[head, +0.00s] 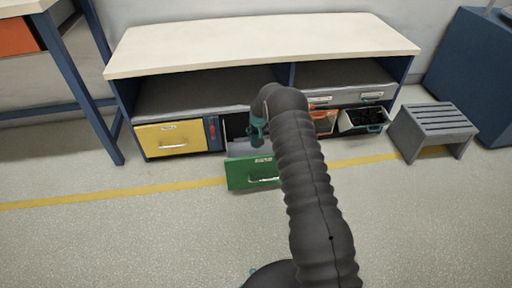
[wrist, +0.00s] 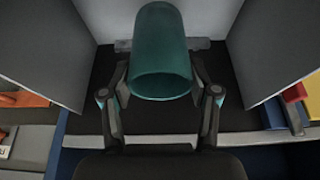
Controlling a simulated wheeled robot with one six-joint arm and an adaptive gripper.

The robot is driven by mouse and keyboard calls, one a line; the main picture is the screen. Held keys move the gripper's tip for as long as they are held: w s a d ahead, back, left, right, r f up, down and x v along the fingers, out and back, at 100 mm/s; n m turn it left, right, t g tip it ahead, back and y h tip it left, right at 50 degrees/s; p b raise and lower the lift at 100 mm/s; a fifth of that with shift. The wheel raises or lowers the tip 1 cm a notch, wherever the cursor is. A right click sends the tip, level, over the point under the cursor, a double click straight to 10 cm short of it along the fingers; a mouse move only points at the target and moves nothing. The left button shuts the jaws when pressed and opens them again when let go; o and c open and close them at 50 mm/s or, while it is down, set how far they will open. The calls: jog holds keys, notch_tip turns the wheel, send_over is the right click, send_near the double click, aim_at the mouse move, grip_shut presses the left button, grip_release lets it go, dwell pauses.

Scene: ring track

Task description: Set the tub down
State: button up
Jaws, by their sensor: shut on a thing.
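A teal tub (wrist: 162,50) is in the wrist view, its round end facing the camera. My gripper (wrist: 161,88) is shut on it, with one finger on each side. In the head view the tub (head: 258,130) shows as a small teal shape at the end of my arm, above the open green drawer (head: 240,176). My arm hides part of the drawer. I cannot tell whether the tub touches anything below it.
A workbench (head: 260,45) with a cream top stands over the drawers. A yellow drawer (head: 171,138) is left of the green one. A bin with dark contents (head: 362,119) and a grey step stool (head: 434,129) are to the right. The front floor is clear.

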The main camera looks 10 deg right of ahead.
jog(key=shift+f, duration=3.65)
jog(key=shift+f, duration=0.15)
jog(key=o, duration=1.3)
jog(key=shift+c, duration=0.2)
